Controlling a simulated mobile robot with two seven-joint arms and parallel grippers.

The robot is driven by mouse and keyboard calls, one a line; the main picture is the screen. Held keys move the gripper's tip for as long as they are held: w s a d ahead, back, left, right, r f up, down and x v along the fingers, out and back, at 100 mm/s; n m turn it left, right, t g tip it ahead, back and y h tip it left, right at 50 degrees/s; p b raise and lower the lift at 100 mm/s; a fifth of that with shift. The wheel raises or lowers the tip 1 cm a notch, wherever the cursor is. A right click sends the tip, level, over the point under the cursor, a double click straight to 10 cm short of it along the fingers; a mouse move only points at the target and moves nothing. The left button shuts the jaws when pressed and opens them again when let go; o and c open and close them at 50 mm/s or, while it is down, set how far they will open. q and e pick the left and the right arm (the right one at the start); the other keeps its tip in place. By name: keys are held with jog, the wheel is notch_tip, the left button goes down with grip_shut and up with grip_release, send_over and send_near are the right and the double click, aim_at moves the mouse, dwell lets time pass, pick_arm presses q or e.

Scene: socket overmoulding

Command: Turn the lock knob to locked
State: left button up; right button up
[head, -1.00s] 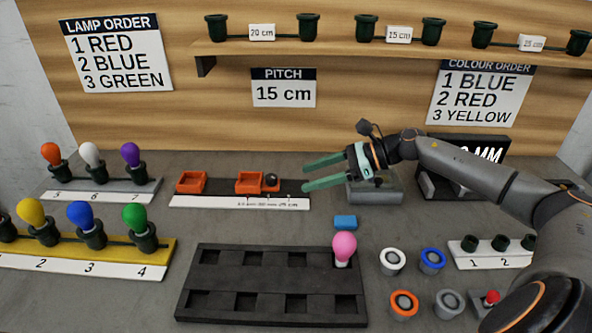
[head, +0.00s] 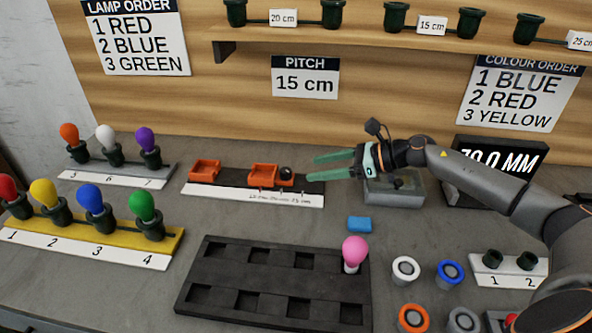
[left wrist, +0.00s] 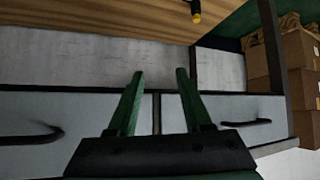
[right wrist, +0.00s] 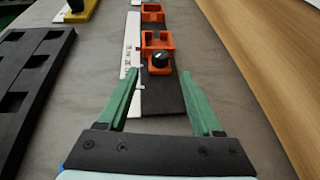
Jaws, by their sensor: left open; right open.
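The lock knob (head: 286,172) is a small dark round knob on an orange block at the right end of the pitch fixture's dark rail (head: 235,183). In the right wrist view the knob (right wrist: 159,58) shows a pale mark on its top, ahead of the fingers. Two orange holders (head: 204,170) sit along the rail. My right gripper (head: 331,167) is open and empty, just right of the knob and apart from it, pointing left. It also shows in the right wrist view (right wrist: 166,92). My left gripper (left wrist: 158,98) is open and empty, facing drawer fronts.
A grey box (head: 395,190) stands under the right gripper. A blue block (head: 359,224), a pink lamp (head: 355,250) and a black tray (head: 228,250) are nearer. Lamps stand on racks at left. The wooden back panel (head: 230,105) rises behind the rail.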

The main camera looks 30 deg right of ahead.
aim_at(296, 183)
jog(key=x, duration=0.6)
jog(key=shift+w+a+f, duration=0.2)
jog(key=shift+w+a, duration=0.05)
jog(key=shift+w, duration=0.05)
grip_shut()
